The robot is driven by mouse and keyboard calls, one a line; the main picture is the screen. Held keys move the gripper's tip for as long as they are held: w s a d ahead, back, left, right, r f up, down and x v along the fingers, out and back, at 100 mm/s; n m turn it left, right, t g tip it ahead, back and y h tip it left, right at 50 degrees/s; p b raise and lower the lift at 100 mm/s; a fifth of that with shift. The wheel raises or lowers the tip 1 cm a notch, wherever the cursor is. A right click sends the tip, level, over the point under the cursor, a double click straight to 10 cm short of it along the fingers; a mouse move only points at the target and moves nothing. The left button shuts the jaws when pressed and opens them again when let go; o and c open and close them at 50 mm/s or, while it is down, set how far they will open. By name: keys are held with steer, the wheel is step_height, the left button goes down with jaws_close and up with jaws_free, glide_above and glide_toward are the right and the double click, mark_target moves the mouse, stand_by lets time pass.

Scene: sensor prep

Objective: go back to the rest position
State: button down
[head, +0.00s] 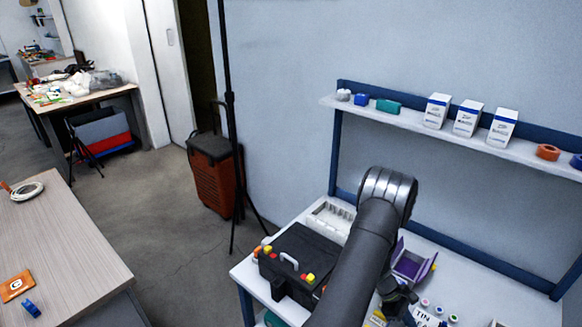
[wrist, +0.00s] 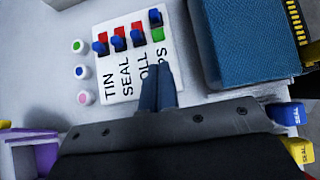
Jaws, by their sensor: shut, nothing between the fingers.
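My gripper (wrist: 157,93) is shut and empty, its two dark blue fingers pressed together. It points down over the lower right of a white label board (wrist: 120,92), partly hiding its words. The board reads TIN, SEAL and two part-covered words, with a row of small switches, several red and one green, with blue levers. In the head view my gripper (head: 397,296) is a dark shape low over the white bench (head: 475,275), beside the board (head: 426,317). I cannot tell whether the fingertips touch the board.
A purple open box (head: 411,264) and a black toolbox (head: 292,262) stand on the bench. Several round caps (wrist: 80,72) sit beside the board. A large blue box (wrist: 250,45) is close on the right. A shelf (head: 420,122) with white cartons (head: 467,120) runs above the bench.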

steer(key=x, duration=0.6)
steer(key=shift+f, duration=0.45)
steer(key=w, duration=0.1)
steer(key=w+a+r, duration=0.1)
steer(key=a, duration=0.1)
steer(key=shift+w+a+r, duration=0.25)
steer(key=shift+w, duration=0.15)
steer(key=v, duration=0.8)
steer(key=s+d+r+m+t+y, duration=0.2)
steer(key=s+d+r+m, duration=0.15)
steer(key=r+m, duration=0.35)
steer(key=s+d+r+m+t+y, duration=0.25)
steer(key=s+r+m, duration=0.2)
steer(key=r, duration=0.45)
steer(key=s+d+r+m+t+y, duration=0.2)
steer(key=s+d+r+m, duration=0.15)
steer(key=r+m, duration=0.45)
steer(key=shift+n, duration=0.75)
steer(key=f, duration=0.4)
steer(key=shift+w+d+f, duration=0.25)
steer(key=shift+w+d, duration=0.15)
